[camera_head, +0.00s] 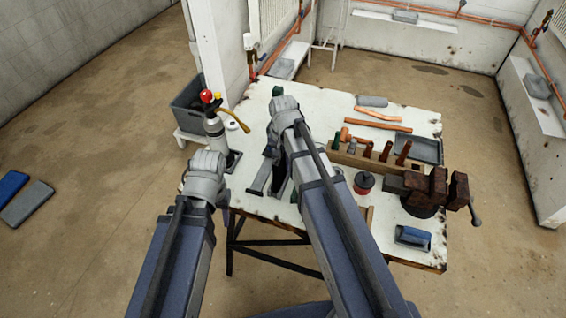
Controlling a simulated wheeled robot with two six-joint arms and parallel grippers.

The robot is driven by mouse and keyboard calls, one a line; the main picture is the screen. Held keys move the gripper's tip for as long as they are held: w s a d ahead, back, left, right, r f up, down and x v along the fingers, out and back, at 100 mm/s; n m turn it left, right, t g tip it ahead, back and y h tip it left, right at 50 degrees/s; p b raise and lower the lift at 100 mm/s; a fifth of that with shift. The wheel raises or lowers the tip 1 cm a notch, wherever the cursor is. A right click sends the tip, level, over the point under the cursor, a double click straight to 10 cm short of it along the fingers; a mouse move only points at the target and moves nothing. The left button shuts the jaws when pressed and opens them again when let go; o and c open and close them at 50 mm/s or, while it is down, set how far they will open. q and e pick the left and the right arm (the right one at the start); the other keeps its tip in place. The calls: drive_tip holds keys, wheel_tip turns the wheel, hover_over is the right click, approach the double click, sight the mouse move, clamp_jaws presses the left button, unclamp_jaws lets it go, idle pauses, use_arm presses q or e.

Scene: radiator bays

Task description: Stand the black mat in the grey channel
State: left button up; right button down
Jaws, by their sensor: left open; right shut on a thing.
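My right gripper (276,152) is over the left part of the white worktable (318,112), shut on a dark, upright piece that I take for the black mat (279,172). My arm hides much of it. The grey channel (259,179) shows as pale grey strips on the table beside and below the dark piece. I cannot tell whether the mat is inside the channel or only above it. My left gripper (212,186) is open and empty beside the table's left edge; its fingertips are partly hidden.
A gas torch (215,130) stands at the table's left edge, near my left gripper. A wooden tool rack (350,158), a red tin (364,181), a rusty vise (430,188) and a dark tray (427,149) fill the right side. A dark crate (187,115) stands behind left.

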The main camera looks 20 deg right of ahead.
drive_tip(key=shift+f, duration=0.25)
drive_tip(key=c, duration=0.7)
unclamp_jaws()
drive_tip(key=shift+r, duration=0.1)
wheel_tip(320, 180, up, 7)
drive_tip(key=p, duration=0.7)
